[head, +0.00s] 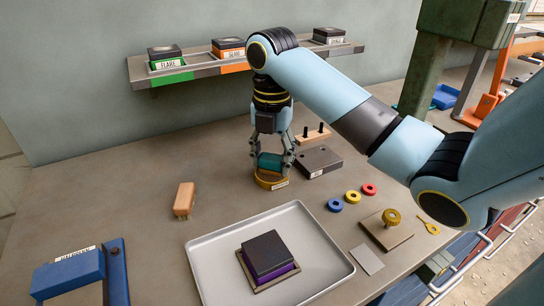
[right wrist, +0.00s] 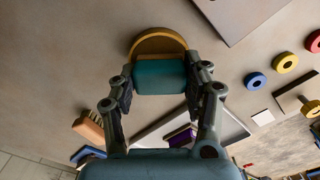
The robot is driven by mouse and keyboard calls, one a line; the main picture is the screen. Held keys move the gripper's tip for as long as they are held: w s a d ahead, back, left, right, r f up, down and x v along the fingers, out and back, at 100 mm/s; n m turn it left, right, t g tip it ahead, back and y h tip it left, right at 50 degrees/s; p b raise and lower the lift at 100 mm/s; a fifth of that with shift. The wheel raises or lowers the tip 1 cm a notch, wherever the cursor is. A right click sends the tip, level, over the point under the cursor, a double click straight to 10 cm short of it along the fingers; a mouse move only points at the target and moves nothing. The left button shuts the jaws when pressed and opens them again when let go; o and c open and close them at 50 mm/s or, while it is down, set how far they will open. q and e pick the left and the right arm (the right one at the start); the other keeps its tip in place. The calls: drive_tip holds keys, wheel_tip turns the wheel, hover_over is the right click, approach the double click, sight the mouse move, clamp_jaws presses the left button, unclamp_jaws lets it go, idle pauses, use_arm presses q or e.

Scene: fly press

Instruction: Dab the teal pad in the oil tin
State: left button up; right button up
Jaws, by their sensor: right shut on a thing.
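My right gripper (head: 272,160) is shut on the teal pad (head: 270,161), a small block. The pad also shows between the fingers in the right wrist view (right wrist: 160,77). The oil tin (head: 268,182) is a low, round, yellow-brown tin with a pale label, standing on the bench. The pad is at the tin's opening in the head view, with the gripper pointing down from above. In the right wrist view the tin's rim (right wrist: 157,35) curves just beyond the pad. I cannot tell whether the pad touches the oil. My left gripper is not in view.
A grey tray (head: 205,262) holds a dark block on a purple layer. A wooden brush (head: 184,198) stands left of the tin. A dark plate (head: 318,161) lies close behind right. Blue, yellow and red rings (head: 352,197) lie right. A shelf (head: 200,72) with labelled blocks hangs behind.

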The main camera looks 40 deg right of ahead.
sight(272, 157)
drive_tip(key=shift+s+f+p, duration=0.1)
drive_tip(key=shift+f+p, duration=0.05)
drive_tip(key=shift+p, duration=0.3)
idle(1.5)
wheel_tip(272, 157, up, 7)
drive_tip(key=p, duration=0.8)
drive_tip(key=shift+p, duration=0.3)
